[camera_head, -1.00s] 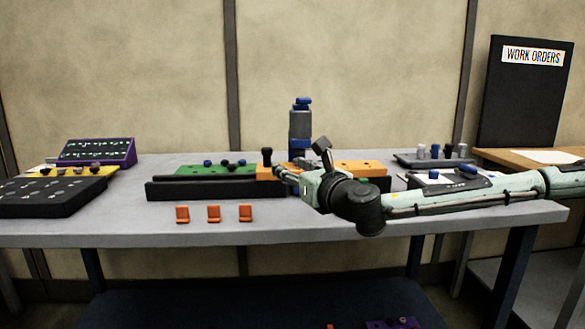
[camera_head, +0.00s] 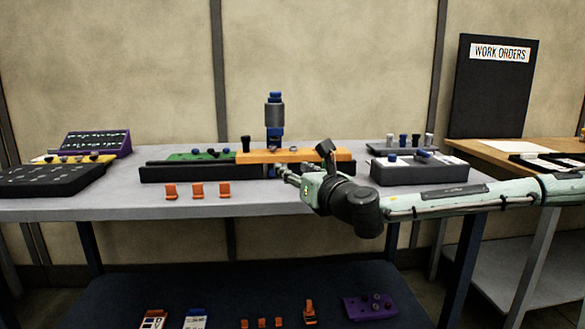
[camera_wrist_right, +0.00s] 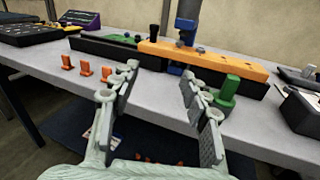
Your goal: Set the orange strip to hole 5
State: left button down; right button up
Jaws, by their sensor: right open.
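The orange strip (camera_head: 297,155) lies in the black jig (camera_head: 208,173), to the right of a green strip (camera_head: 200,157), and both strips lie along it. A black knob (camera_head: 246,143) stands at the orange strip's left end. The strip also shows in the right wrist view (camera_wrist_right: 215,60), with holes along its top. Hole numbers are not readable. My right gripper (camera_head: 282,172) is in front of the jig; in the wrist view its fingers (camera_wrist_right: 160,97) are apart with nothing between them, short of the strip. A green peg-like part (camera_wrist_right: 229,88) shows beside the right finger. My left gripper is out of view.
A grey and blue post (camera_head: 274,115) rises behind the orange strip. Three orange clips (camera_head: 197,190) stand near the table's front edge. A grey block (camera_head: 425,172) with blue knobs is at right. The table front between clips and gripper is clear.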

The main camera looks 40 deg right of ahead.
jog(key=shift+s+f, duration=0.1)
jog(key=shift+s, duration=0.15)
